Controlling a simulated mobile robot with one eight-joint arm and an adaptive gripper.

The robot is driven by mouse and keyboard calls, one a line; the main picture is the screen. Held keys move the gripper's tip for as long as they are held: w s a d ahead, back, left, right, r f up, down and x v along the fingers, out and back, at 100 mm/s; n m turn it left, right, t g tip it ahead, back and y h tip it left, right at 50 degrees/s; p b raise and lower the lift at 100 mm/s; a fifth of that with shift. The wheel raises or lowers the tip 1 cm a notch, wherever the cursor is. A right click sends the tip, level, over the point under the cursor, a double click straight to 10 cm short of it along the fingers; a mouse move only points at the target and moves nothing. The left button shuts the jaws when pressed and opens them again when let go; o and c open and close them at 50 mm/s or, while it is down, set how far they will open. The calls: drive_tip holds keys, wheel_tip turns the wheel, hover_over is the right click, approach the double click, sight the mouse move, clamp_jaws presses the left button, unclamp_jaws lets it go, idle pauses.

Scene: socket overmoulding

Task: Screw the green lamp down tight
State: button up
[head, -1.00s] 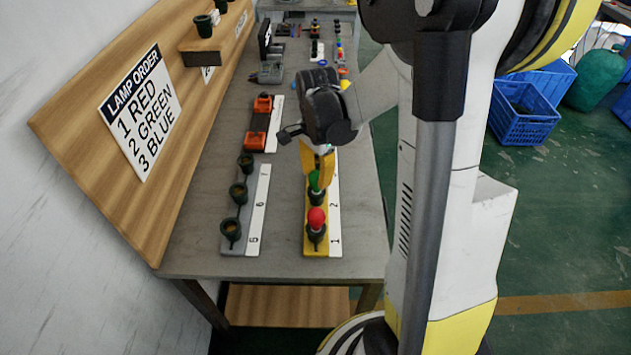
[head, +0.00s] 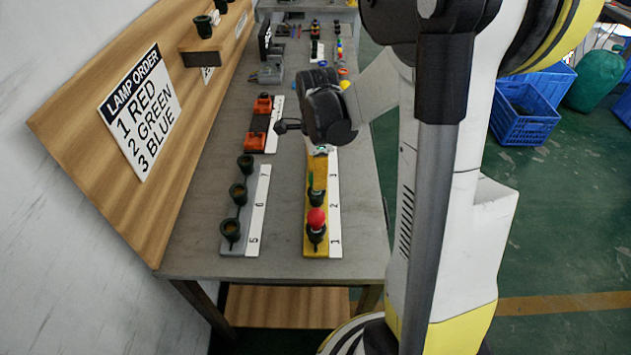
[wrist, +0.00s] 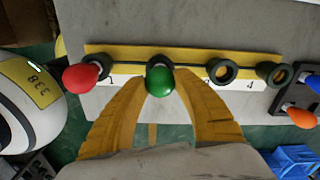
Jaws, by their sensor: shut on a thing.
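The green lamp (wrist: 160,81) stands at the second socket of the yellow strip (wrist: 120,54), between my gripper's yellow fingers. My gripper (wrist: 163,76) is shut on it. I cannot tell how deep the green lamp's thread sits.
Sockets 3 (wrist: 223,72) and 4 (wrist: 272,73) are empty. A blue lamp (wrist: 314,83) and an orange lamp (wrist: 302,117) stand to the right. A grey strip (head: 229,249) with empty sockets lies left of the yellow one. A lamp order sign (head: 141,111) is on the board.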

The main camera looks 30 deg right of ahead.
drive_tip(key=m, duration=0.4)
drive_tip(key=shift+m, duration=2.5)
drive_tip(key=shift+m, duration=0.4)
drive_tip(key=m, duration=0.3)
drive_tip(key=shift+f+m, duration=0.1)
drive_tip(key=shift+m, duration=0.3)
